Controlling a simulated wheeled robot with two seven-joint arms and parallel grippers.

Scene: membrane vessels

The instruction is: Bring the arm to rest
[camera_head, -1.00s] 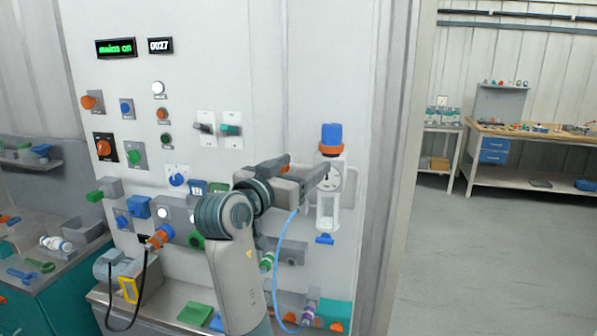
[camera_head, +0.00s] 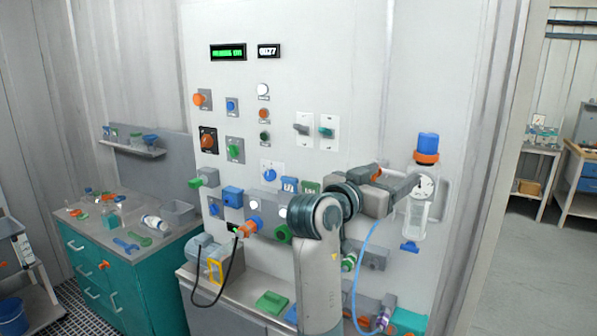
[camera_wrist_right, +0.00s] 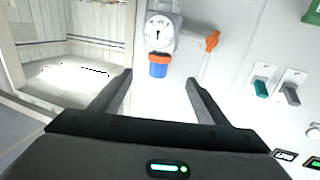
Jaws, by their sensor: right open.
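My right arm (camera_head: 318,260) rises from the bottom of the head view in front of the white panel (camera_head: 330,70). Its gripper (camera_head: 398,177) points right, close to the round gauge (camera_head: 423,187). In the right wrist view the gripper (camera_wrist_right: 157,85) has its fingers spread wide with nothing between them. The gauge (camera_wrist_right: 159,30), an orange collar and a blue cap (camera_wrist_right: 158,70) show beyond the fingers, apart from them as far as I can tell. My left gripper is not in view.
The panel carries several knobs, two switches (camera_head: 326,132) and a blue-capped vessel (camera_head: 428,145). A blue hose (camera_head: 360,265) hangs beside my arm. An orange handle (camera_wrist_right: 212,41) sticks out near the gauge. A teal cabinet (camera_head: 120,270) stands at left; open floor (camera_head: 535,270) lies at right.

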